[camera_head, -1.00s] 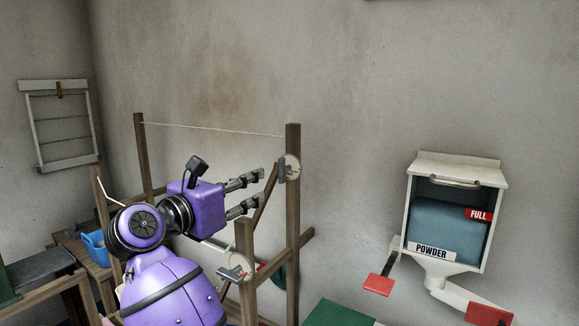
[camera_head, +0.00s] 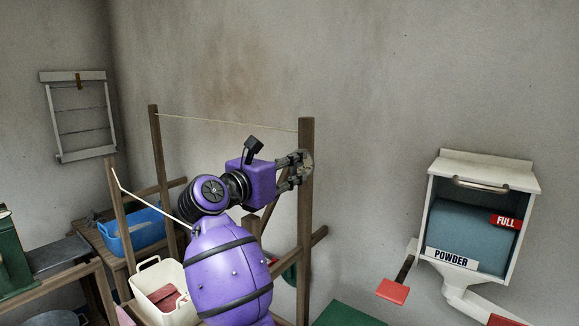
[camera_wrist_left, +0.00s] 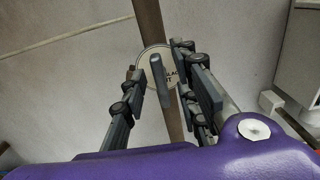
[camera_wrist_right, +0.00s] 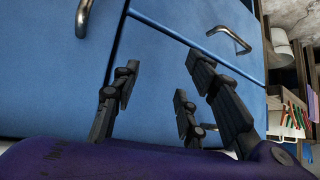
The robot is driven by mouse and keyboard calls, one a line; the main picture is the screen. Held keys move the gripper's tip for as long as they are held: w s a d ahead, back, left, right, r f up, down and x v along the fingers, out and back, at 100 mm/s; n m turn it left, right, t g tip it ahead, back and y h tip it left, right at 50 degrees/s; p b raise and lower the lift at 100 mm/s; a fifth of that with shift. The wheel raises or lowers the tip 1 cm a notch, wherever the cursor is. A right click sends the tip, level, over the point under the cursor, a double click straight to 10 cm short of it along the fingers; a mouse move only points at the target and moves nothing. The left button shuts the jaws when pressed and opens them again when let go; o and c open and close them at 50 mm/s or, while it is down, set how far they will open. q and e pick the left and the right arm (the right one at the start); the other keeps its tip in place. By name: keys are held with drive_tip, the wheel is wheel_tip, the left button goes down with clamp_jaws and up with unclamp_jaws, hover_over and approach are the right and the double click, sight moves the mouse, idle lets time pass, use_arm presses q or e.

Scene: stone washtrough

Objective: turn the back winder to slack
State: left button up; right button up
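The back winder is a pale round disc (camera_head: 308,161) on a brown wooden post (camera_head: 306,205); lettering on it is partly hidden. In the left wrist view the disc (camera_wrist_left: 148,58) carries a grey upright handle (camera_wrist_left: 160,82). My left gripper (camera_head: 297,168) is at the winder. In its wrist view the left gripper (camera_wrist_left: 166,92) is open, with its fingers on either side of the handle and gaps visible. A line (camera_head: 228,122) runs from this post to a left post. My right gripper (camera_wrist_right: 165,95) is open and empty before a blue cabinet (camera_wrist_right: 60,65).
A white powder box (camera_head: 480,225) with a red lever plate (camera_head: 392,291) is on the wall at right. A blue tub (camera_head: 138,232) and a cream basket (camera_head: 150,277) stand at left. The blue cabinet has metal handles (camera_wrist_right: 228,39).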

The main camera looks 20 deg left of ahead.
use_arm(q)
clamp_jaws()
idle(0.4)
drive_tip(key=m, duration=0.3)
drive_tip(key=shift+m, duration=0.3)
drive_tip(key=shift+d+m, duration=0.15)
drive_tip(key=shift+m, duration=1.45)
unclamp_jaws()
drive_tip(key=shift+s, duration=0.1)
